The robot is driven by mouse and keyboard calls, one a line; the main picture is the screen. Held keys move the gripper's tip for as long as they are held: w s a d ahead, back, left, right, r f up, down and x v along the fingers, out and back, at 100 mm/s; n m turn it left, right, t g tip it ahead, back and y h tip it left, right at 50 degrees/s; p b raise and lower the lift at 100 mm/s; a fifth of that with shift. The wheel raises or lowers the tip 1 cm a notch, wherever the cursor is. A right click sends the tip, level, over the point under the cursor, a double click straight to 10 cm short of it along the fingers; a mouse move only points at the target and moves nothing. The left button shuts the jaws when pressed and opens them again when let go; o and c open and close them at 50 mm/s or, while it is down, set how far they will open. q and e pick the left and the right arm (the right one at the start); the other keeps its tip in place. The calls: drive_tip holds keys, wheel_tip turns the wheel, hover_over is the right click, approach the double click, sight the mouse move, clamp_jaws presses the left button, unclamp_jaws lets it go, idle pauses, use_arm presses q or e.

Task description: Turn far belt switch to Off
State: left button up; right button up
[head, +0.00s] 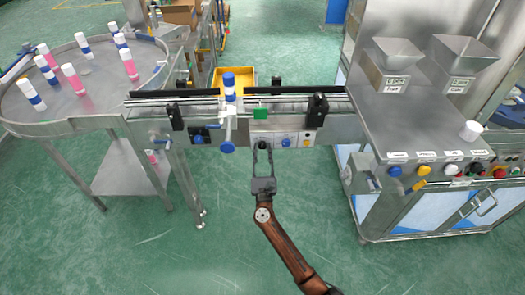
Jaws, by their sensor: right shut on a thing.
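The conveyor belt (185,104) runs across the middle of the head view, with small control panels on its front side. A dark knob switch (262,143) sits at the left end of the panel right of centre. My right gripper (262,147) reaches up from below, with its fingers on either side of this switch and shut on it. The fingers partly hide the switch, so its setting cannot be read. Another panel with a dark part and a blue knob (198,139) is further left. My left gripper is not in view.
A round table (25,118) with several cans is at the left. A steel cabinet with hoppers (440,120) is at the right. Green floor in front is open.

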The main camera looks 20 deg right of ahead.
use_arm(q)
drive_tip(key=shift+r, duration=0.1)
use_arm(e)
drive_tip(key=shift+n, duration=0.4)
drive_tip(key=shift+n+y+p, duration=0.3)
drive_tip(key=shift+y+p, duration=0.05)
drive_tip(key=shift+y, duration=0.05)
drive_tip(key=shift+r+n, duration=0.15)
drive_tip(key=shift+n, duration=0.25)
drive_tip(key=n+y+p, duration=0.1)
drive_tip(key=n+p, duration=0.1)
drive_tip(key=n, duration=0.1)
drive_tip(key=n+y+p, duration=0.2)
drive_tip(key=n, duration=0.1)
drive_tip(key=shift+d+r, duration=0.15)
drive_tip(key=n+y+p, duration=0.1)
drive_tip(key=n, duration=0.1)
drive_tip(key=n+y+p, duration=0.1)
drive_tip(key=n+p, duration=0.1)
drive_tip(key=shift+n+g, duration=0.3)
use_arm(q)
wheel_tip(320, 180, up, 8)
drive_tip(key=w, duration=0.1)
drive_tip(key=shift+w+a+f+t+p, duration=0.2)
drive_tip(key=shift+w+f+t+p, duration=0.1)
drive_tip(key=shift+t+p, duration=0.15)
use_arm(e)
drive_tip(key=shift+f+n+y, duration=0.2)
drive_tip(key=shift+n+y, duration=0.4)
